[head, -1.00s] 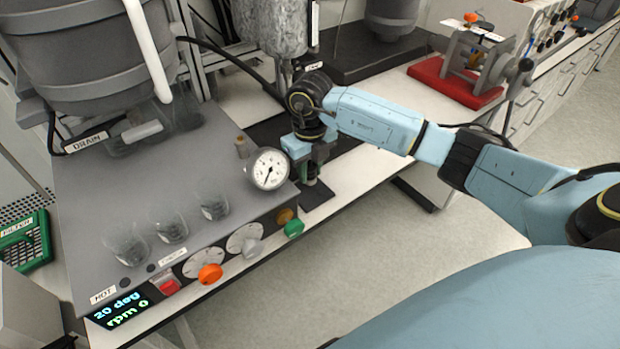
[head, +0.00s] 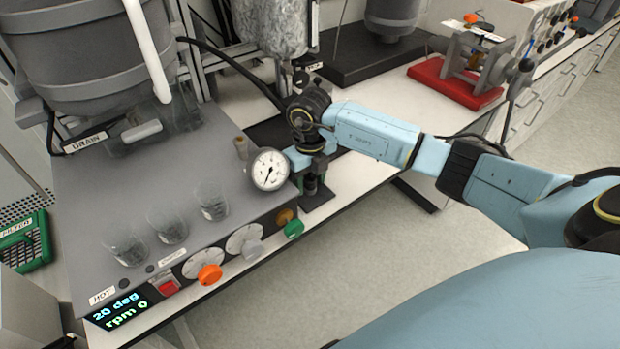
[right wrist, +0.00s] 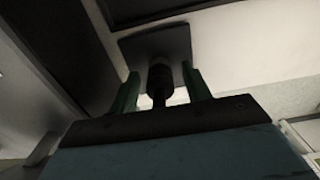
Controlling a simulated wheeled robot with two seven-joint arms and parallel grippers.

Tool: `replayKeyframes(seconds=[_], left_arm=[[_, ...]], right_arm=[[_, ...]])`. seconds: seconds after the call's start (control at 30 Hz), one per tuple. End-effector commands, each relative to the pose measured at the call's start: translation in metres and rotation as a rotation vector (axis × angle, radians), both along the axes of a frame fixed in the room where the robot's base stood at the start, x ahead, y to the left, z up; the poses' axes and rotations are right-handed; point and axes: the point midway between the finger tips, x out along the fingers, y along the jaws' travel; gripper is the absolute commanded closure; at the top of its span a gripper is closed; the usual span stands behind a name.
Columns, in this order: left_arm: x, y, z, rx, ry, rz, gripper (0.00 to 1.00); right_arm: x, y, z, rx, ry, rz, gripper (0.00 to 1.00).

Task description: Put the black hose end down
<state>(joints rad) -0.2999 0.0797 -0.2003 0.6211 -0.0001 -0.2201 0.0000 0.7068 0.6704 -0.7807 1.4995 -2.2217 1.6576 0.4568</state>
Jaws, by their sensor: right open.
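The black hose end (right wrist: 160,82) is a dark, stubby cylinder in the right wrist view. It stands between the two green fingers of my right gripper (right wrist: 160,90), with a narrow gap on each side. Its far end meets a dark square plate (right wrist: 168,40), and it looks upright there. In the head view my right gripper (head: 312,180) points down over the same plate (head: 318,198), just right of the pressure gauge. The gripper's fingers and wrist partly hide the hose end in that view. My left gripper is not in view.
A round pressure gauge (head: 269,169) stands close to the left of my right gripper. The grey hotplate unit (head: 105,215) holds several glass beakers. A red-based device (head: 455,82) stands on the bench at upper right.

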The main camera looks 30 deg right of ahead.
Motion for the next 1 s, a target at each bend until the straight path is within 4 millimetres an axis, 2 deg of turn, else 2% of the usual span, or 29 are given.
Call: replayKeyframes(seconds=[0.17,0.4,0.6,0.8,1.0], left_arm=[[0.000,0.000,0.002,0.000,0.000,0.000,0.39],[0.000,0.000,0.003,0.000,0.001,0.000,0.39],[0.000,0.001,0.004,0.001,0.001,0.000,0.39],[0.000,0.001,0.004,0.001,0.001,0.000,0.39],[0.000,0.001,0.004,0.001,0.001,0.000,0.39]], right_arm=[[0.001,-0.001,0.016,-0.001,-0.003,0.000,0.52],[0.002,-0.001,0.068,-0.002,-0.006,0.000,0.52],[0.001,0.000,0.104,-0.001,-0.004,0.000,0.52],[0.000,0.000,0.120,0.000,-0.001,0.000,0.52],[0.000,0.000,0.122,0.000,-0.001,0.000,0.52]])
